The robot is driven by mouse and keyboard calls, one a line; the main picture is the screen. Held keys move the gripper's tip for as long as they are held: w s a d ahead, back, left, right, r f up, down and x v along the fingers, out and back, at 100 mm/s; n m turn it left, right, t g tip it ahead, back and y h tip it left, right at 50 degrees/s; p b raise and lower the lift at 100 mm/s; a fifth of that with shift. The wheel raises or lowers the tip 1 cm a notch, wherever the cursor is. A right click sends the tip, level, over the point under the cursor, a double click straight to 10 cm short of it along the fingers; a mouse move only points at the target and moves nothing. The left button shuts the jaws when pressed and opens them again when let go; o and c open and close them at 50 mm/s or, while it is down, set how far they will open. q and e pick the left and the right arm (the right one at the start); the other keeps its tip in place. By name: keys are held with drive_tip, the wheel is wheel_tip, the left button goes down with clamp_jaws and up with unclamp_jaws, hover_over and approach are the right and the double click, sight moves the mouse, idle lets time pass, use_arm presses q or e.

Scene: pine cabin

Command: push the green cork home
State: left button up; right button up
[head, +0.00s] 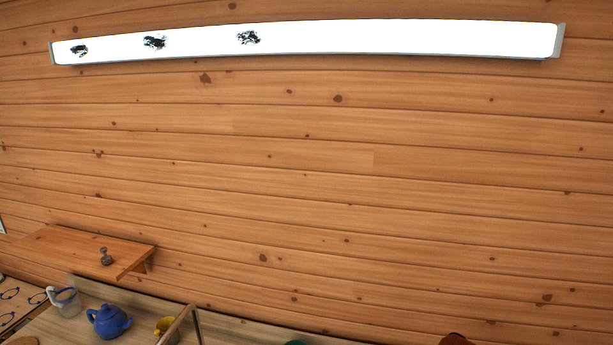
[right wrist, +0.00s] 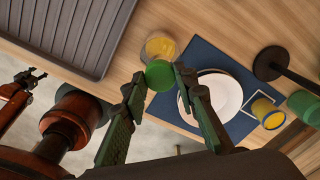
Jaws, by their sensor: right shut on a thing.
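In the right wrist view my right gripper (right wrist: 158,80) is shut on the green cork (right wrist: 159,76), a round green piece between its fingertips. A clear round jar with yellow contents (right wrist: 160,47) stands just beyond the cork, and the cork overlaps its near edge in the picture. I cannot tell whether the cork touches the jar's mouth. What seems to be my left gripper (right wrist: 22,84) shows small at the left edge of this view, and its jaws are unclear. The head view looks at the wall and shows neither gripper.
In the right wrist view a dark ribbed tray (right wrist: 65,28) lies left of the jar. The head view shows a blue teapot (head: 108,320) and wall shelf (head: 75,247).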

clamp_jaws()
drive_tip(key=shift+r, duration=0.1)
drive_tip(key=shift+r+p, duration=0.8)
drive_tip(key=shift+r, duration=1.15)
